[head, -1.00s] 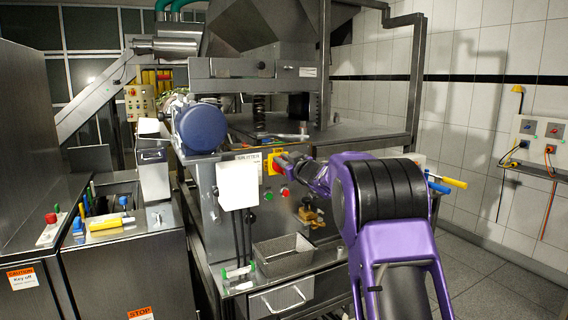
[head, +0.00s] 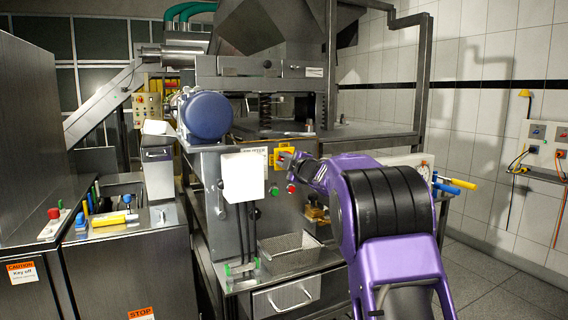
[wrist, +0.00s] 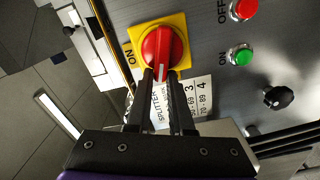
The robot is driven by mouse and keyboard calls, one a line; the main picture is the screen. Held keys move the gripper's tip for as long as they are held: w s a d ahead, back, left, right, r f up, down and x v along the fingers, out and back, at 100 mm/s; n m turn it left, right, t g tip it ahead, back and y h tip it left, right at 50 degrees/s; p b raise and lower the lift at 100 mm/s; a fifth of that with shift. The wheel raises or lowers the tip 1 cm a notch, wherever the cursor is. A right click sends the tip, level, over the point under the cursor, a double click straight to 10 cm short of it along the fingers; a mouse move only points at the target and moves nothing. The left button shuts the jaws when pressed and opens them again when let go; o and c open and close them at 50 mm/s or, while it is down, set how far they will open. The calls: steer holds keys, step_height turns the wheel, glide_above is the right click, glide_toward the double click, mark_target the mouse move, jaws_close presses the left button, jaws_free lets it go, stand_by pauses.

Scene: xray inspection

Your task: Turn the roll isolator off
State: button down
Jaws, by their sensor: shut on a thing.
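A red rotary knob (wrist: 160,50) on a yellow plate (wrist: 134,33) shows in the wrist view, with "ON" printed at the plate's left edge. The knob's white mark points down toward my gripper (wrist: 164,74), whose two fingers are shut on the knob's grip bar. A white label (wrist: 192,98) below the knob reads "SPLITTER", partly hidden by a finger. In the head view, the yellow plate (head: 276,154) is on the machine's front panel. My gripper (head: 291,160) reaches it from the right; the fingertips are too small to make out there.
Beside the knob are a red OFF button (wrist: 242,9), a green ON button (wrist: 241,55) and a black knob (wrist: 279,97). A white box (head: 242,177) with cables hangs left of the plate. A wire basket (head: 290,252) stands below. Floor is clear at right.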

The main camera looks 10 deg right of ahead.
steer(key=shift+f+n, duration=0.25)
steer(key=shift+n, duration=0.65)
steer(key=shift+f+n, duration=0.25)
steer(key=shift+n, duration=0.65)
steer(key=shift+d, duration=0.1)
steer(key=c, duration=0.8)
jaws_free()
steer(key=shift+s, duration=0.1)
steer(key=v, duration=1.7)
steer(key=shift+s+r, duration=0.1)
